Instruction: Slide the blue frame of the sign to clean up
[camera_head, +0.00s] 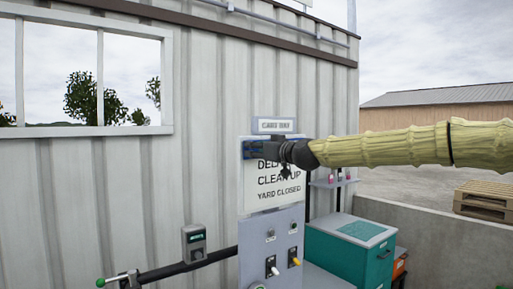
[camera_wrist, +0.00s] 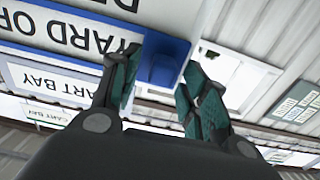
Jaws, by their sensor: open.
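The sign (camera_head: 273,196) is a white board on a corrugated wall. Its rows read "DEL…" (partly hidden), "CLEAN UP" and "YARD CLOSED". The blue frame (camera_head: 250,149) is at the top of the board, above the "DEL…" row, mostly hidden behind my gripper (camera_head: 290,153). In the wrist view, which is upside down, the blue frame (camera_wrist: 108,14) surrounds a row starting "YARD O…". Its blue tab (camera_wrist: 162,72) projects between the two fingers of my gripper (camera_wrist: 163,66). The fingers are open on either side of the tab, with no clear grip on it.
A "CART BAY" plate (camera_head: 275,125) is right above the board. Below it is a grey panel (camera_head: 272,245) with switches. A teal box (camera_head: 349,250) stands to the right, and a dark rail (camera_head: 180,266) runs to the left. A low wall (camera_head: 430,240) and pallets (camera_head: 484,200) are farther right.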

